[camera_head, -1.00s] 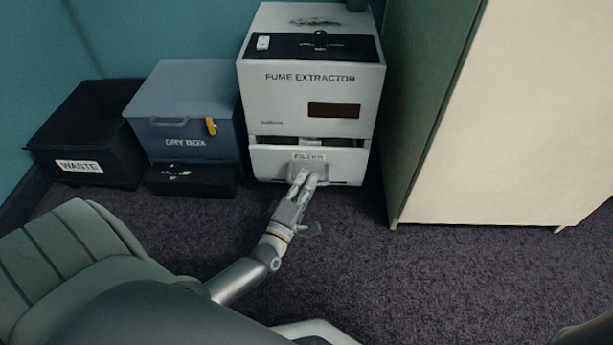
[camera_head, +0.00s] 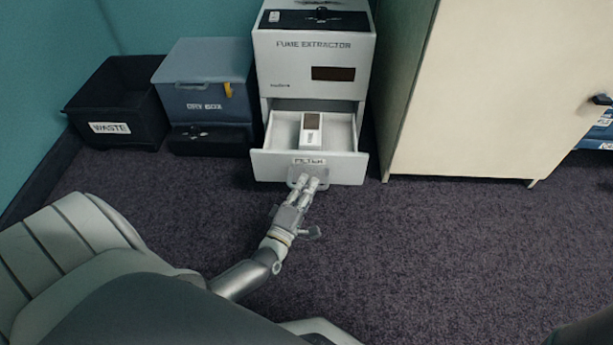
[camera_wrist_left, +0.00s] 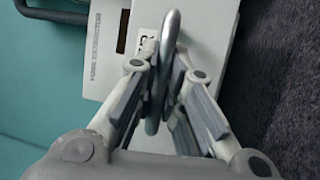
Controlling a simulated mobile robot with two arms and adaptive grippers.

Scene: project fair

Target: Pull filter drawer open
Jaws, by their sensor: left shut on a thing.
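The filter drawer (camera_head: 264,166) of the white fume extractor (camera_head: 345,54) is pulled well out in the head view, its front labelled FILTER. A small white box with a dark window, the filter (camera_head: 311,135), lies inside the drawer. My left gripper (camera_head: 309,183) is shut on the drawer's handle at the front. In the left wrist view the grey handle bar (camera_wrist_left: 166,60) runs between the two fingers (camera_wrist_left: 160,95). The head view shows no right gripper.
A blue dry box (camera_head: 205,75) on a black base and a black waste bin (camera_head: 110,105) stand to the left. A pale cabinet (camera_head: 470,90) stands close on the right. Dark carpet (camera_head: 420,250) in front is clear.

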